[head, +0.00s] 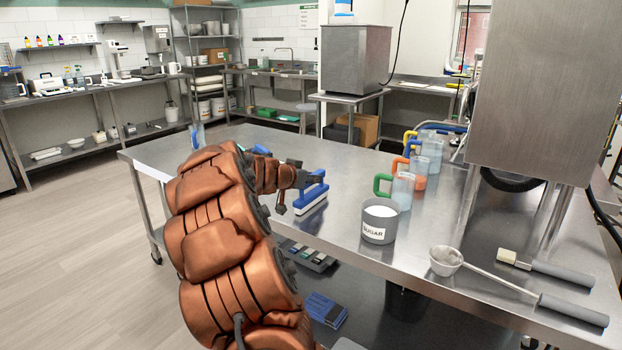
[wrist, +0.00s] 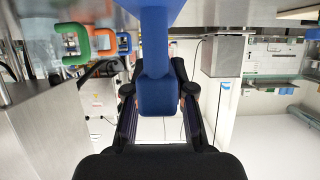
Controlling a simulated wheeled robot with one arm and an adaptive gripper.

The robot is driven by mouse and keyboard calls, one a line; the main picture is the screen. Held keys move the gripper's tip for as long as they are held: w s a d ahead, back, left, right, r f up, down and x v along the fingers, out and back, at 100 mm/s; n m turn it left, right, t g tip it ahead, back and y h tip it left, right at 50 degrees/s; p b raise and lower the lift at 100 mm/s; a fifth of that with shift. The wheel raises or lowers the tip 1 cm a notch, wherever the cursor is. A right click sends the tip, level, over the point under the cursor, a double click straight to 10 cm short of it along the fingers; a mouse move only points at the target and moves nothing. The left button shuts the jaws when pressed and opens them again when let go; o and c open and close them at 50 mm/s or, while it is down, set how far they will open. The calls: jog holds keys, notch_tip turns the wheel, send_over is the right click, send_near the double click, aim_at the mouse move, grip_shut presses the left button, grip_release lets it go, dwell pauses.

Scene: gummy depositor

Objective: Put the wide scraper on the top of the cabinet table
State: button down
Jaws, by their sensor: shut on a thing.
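The wide scraper (head: 312,194) has a blue handle and a wide pale lower part. My gripper (head: 291,187) is shut on its blue handle, over the left half of the long steel table (head: 240,135). I cannot tell whether the scraper touches the tabletop or hangs just above it. In the wrist view, which looks upside down, the blue handle (wrist: 158,75) sits between the two dark fingers (wrist: 158,100). My copper-coloured arm hides part of the table. Which piece of furniture is the cabinet table is unclear.
A sugar tub (head: 380,221), jugs with coloured handles (head: 402,188), a ladle (head: 446,261) and a brush (head: 540,266) lie to the right. A big steel box (head: 545,85) stands over the table. Another steel box (head: 356,60) stands behind. A blue brush-like item (head: 325,310) lies below.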

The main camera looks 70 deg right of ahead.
jog(key=shift+f, duration=0.1)
jog(key=c, duration=1)
grip_release()
jog(key=shift+r+p, duration=0.25)
jog(key=shift+p, duration=0.1)
jog(key=shift+w+a, duration=0.15)
jog(key=shift+a, duration=0.2)
jog(key=b+v, duration=0.1)
jog(key=v, duration=1)
jog(key=shift+b, duration=0.4)
jog(key=shift+a+r, duration=0.1)
jog(key=shift+a, duration=0.05)
